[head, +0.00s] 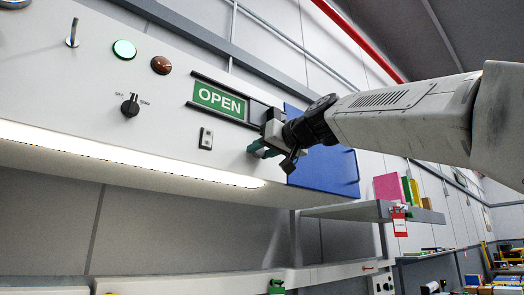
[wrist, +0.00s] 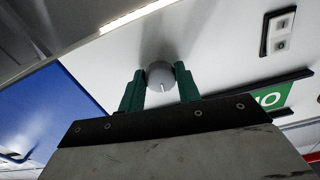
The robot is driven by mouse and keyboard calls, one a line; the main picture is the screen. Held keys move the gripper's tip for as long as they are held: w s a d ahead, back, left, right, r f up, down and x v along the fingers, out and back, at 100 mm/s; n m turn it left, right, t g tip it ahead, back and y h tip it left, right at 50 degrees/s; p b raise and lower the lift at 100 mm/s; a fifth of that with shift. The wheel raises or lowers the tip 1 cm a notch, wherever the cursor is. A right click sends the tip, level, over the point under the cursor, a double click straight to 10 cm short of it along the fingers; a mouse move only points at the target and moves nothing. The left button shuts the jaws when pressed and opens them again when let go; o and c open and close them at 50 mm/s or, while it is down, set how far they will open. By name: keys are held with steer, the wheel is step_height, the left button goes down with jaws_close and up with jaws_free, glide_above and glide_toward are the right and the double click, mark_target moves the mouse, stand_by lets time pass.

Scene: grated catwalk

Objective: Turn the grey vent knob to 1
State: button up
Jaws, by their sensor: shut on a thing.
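The grey vent knob (wrist: 159,73) is round, with a short white mark on its edge that points toward my gripper's palm in the wrist view. It sits on the white panel. My gripper (wrist: 161,80) has its two green fingers on either side of the knob, shut on it. In the head view my gripper (head: 264,149) is at the panel's right part, below and right of the green OPEN sign, and hides the knob. I cannot make out any scale numbers around the knob.
The OPEN sign (head: 220,99) is on a dark rail beside the gripper. A small rocker switch (head: 206,139), a black selector (head: 130,106), a green lamp (head: 124,49) and a red lamp (head: 161,65) lie left. A blue panel (head: 328,172) is close on the right. A lit strip (head: 130,156) runs below.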

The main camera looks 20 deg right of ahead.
steer(key=m, duration=0.4)
steer(key=shift+m, duration=1.6)
steer(key=o, duration=1)
steer(key=v, duration=0.7)
steer(key=shift+s, duration=0.4)
